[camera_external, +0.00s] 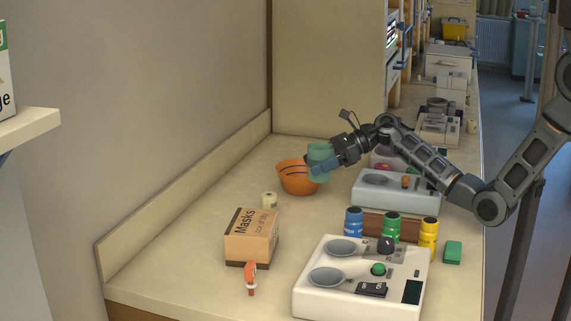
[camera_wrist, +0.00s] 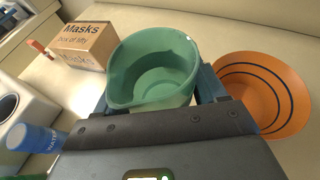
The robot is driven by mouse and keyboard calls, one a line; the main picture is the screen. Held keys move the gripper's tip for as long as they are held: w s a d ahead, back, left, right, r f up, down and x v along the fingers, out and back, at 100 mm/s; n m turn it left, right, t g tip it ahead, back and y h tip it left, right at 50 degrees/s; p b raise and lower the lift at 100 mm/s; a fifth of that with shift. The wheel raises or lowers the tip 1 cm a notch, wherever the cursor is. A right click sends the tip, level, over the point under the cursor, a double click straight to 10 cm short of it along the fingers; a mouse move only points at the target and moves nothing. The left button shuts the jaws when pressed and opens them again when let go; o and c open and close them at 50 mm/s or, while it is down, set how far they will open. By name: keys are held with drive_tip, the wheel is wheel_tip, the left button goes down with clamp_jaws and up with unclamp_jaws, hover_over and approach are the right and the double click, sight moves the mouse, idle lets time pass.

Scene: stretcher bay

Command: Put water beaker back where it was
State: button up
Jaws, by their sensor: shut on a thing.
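The water beaker is a green cup (camera_external: 320,152) with a spout-like rim, held up in my gripper (camera_external: 318,166) above the back of the counter. In the wrist view the green beaker (camera_wrist: 155,70) sits between my fingers, its open top facing the camera, and it looks empty or its contents cannot be made out. My gripper is shut on it. An orange bowl (camera_external: 297,180) stands just below and left of the beaker in the external view. In the wrist view the orange bowl (camera_wrist: 290,95) is to the right of the beaker. Whether beaker and bowl touch cannot be told.
Blue (camera_external: 353,222), green (camera_external: 391,227) and yellow (camera_external: 428,233) bottles stand behind a white device (camera_external: 350,295). A grey device (camera_external: 375,195) lies under my arm. The counter's left middle is clear.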

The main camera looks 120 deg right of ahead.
drive_tip(key=shift+s+a+r+n+y, duration=0.15)
drive_tip(key=shift+a+r+n+y, duration=0.05)
drive_tip(key=shift+r+n+y, duration=0.2)
drive_tip(key=shift+s+a+r+n+y, duration=0.2)
drive_tip(key=shift+r+n+y, duration=0.1)
drive_tip(key=shift+r, duration=0.15)
drive_tip(key=shift+a+r+y, duration=0.1)
drive_tip(key=shift+a+y, duration=0.05)
drive_tip(key=shift+y, duration=0.15)
drive_tip(key=shift+w+a, duration=0.2)
drive_tip(key=shift+w, duration=0.1)
drive_tip(key=w+a+f, duration=0.1)
drive_tip(key=w+f, duration=0.1)
drive_tip(key=w, duration=0.1)
drive_tip(key=w+a+f, duration=0.2)
drive_tip(key=w, duration=0.1)
drive_tip(key=w+a+f, duration=0.1)
drive_tip(key=w+f, duration=0.1)
drive_tip(key=w, duration=0.1)
drive_tip(key=shift+w+a+f, duration=0.25)
drive_tip(key=shift+a+f, duration=0.1)
wheel_tip(320, 180, down, 4)
drive_tip(key=b, duration=0.4)
drive_tip(key=shift+w+f, duration=0.1)
drive_tip(key=shift+f, duration=0.05)
